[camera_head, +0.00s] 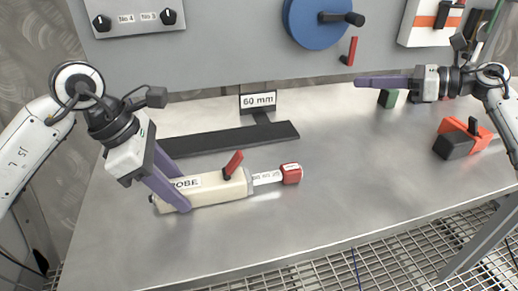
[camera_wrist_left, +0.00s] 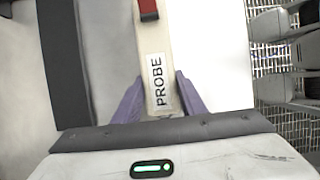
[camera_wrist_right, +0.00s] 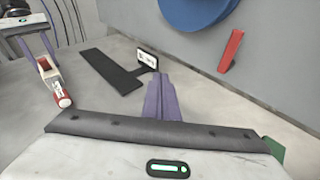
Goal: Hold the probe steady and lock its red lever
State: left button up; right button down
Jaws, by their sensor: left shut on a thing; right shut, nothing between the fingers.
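The probe (camera_head: 212,190) is a cream block lying on the steel bench, with a label reading PROBE, a white scale rod and a red tip (camera_head: 291,173). Its red lever (camera_head: 233,164) stands up, tilted to the right, near the rod end. My left gripper (camera_head: 177,192) is shut on the probe's body near its left end; the left wrist view shows a finger on each side of the probe (camera_wrist_left: 158,60). My right gripper (camera_head: 358,82) is shut and empty, up near the wall panel, away from the probe. The right wrist view shows its fingers together (camera_wrist_right: 162,92) and the probe (camera_wrist_right: 48,78) at left.
A dark strip (camera_head: 230,138) with a "60 mm" sign (camera_head: 259,101) lies behind the probe. The wall panel holds a blue wheel (camera_head: 310,25) and a red handle (camera_head: 351,50). An orange and black object (camera_head: 463,139) sits at right.

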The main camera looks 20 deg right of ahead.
aim_at(233, 165)
jog(key=s+a+n+g, duration=0.5)
jog(key=s+a, duration=0.1)
jog(key=a, duration=0.3)
jog(key=s+a+n+g, duration=0.5)
jog(key=s+a, duration=0.1)
jog(key=a, duration=0.4)
jog(key=shift+f+g+h, duration=0.3)
jog(key=shift+f+g, duration=0.1)
jog(key=shift+f, duration=0.05)
jog(key=x, duration=0.9)
jog(key=shift+a+f, duration=0.15)
jog(key=shift+a, duration=0.05)
jog(key=a, duration=0.1)
jog(key=a+r, duration=0.1)
jog(key=a, duration=0.1)
jog(key=shift+r, duration=0.2)
jog(key=shift+a+r, duration=0.25)
jog(key=shift+a, duration=0.05)
